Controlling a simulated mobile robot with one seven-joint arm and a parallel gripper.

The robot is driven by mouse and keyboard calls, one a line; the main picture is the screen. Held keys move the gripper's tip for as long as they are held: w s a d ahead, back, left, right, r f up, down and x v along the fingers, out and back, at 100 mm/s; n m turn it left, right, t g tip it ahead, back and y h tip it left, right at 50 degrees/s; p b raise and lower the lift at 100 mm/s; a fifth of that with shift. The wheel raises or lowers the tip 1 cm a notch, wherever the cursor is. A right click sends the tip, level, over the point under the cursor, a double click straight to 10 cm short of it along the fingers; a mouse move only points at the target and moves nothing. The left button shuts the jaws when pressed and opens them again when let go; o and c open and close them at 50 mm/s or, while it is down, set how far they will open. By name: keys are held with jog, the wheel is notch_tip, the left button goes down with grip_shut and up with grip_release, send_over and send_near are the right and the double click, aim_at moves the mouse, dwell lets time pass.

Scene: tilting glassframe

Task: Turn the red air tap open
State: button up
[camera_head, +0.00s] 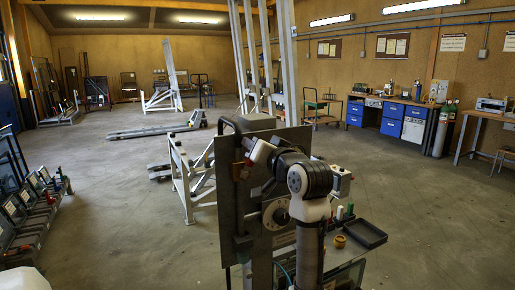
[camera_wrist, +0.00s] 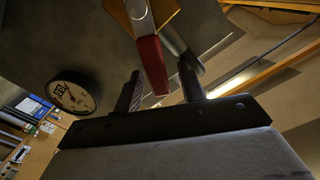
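The red air tap handle (camera_wrist: 151,66) is a narrow tapering lever in the wrist view. It hangs from a pale and brass-coloured fitting (camera_wrist: 160,14) at the top. My gripper (camera_wrist: 159,88) is open, with one dark finger on each side of the lever. The lever's tip reaches down between the fingers, and gaps show on both sides. Contact cannot be seen. In the head view my arm reaches the upper part of a grey upright panel (camera_head: 231,205). There the tap and fingertips are too small and covered to make out clearly.
A round black-rimmed gauge (camera_wrist: 73,93) is left of the fingers in the wrist view. A black tray (camera_head: 361,233) and a brass-coloured piece (camera_head: 340,241) lie beside my arm. A white frame (camera_head: 185,185) stands behind the panel.

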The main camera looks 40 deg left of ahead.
jog(key=shift+d, duration=0.1)
jog(key=b+v, duration=0.3)
jog(key=v, duration=1)
jog(key=shift+s+d+b, duration=0.2)
jog(key=shift+d+b, duration=0.1)
jog(key=shift+b, duration=0.1)
